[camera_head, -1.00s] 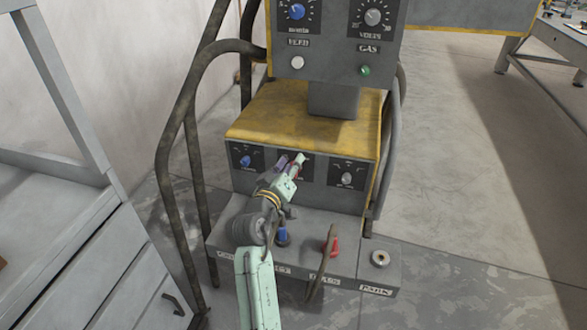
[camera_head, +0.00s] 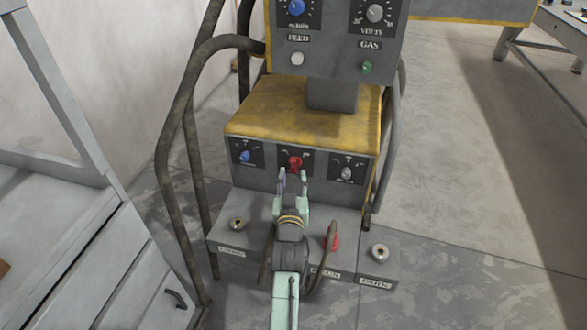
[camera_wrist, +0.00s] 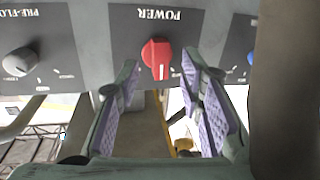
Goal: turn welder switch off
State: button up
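The welder's red power switch (camera_head: 294,163) sits on the middle dark panel of the grey and yellow welder. In the wrist view the red knob (camera_wrist: 156,57) lies below an upside-down POWER label, with its raised grip pointing down in the picture. My gripper (camera_head: 292,178) is just below and in front of the knob in the head view. In the wrist view my gripper (camera_wrist: 158,85) is open, with its purple-padded fingers apart on either side below the knob. No contact with the knob is visible.
A blue knob (camera_head: 245,156) and a grey knob (camera_head: 346,173) flank the switch. Below are a red cable plug (camera_head: 333,241) and metal sockets (camera_head: 380,252). Thick hoses (camera_head: 180,110) hang at the left, beside a grey cabinet (camera_head: 90,250).

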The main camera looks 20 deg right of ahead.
aim_at(294, 168)
jog(key=shift+x, duration=1.85)
jog(key=shift+c, duration=0.6)
grip_shut()
